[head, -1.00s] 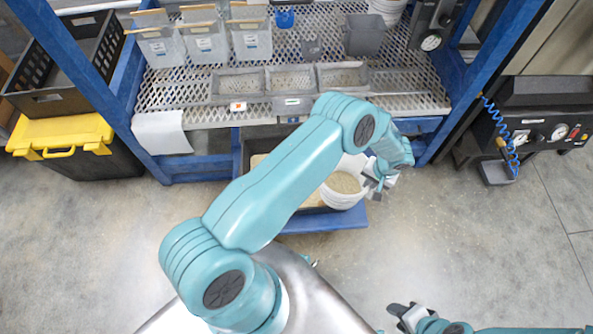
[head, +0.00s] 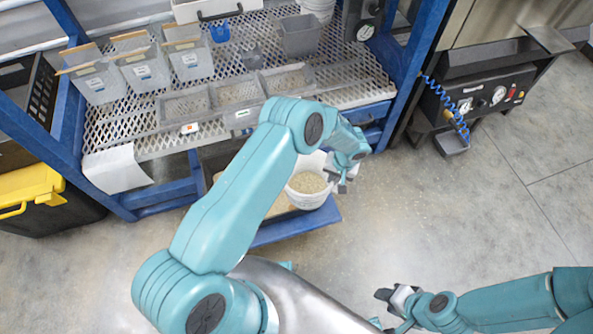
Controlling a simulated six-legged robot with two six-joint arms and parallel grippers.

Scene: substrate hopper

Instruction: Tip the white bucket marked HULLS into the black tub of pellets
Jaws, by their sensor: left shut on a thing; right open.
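The white bucket (head: 307,202) is in the middle of the head view, with tan contents showing inside; no HULLS marking is readable. My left gripper (head: 341,182) is shut on the bucket at its right side. The black tub (head: 222,158) is low under the bench, partly hidden by my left arm and the bucket. Tan pellets (head: 278,207) show in it just left of the bucket. I cannot tell whether the bucket touches the tub. My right gripper (head: 392,299) is open and empty over the floor at lower right.
A blue-framed bench with a mesh top (head: 140,146) stands behind, holding grey trays (head: 236,92) and clear bins (head: 190,62). A blue lower shelf (head: 290,231) juts out beneath the tub. A yellow-lidded bin (head: 28,190) stands at left.

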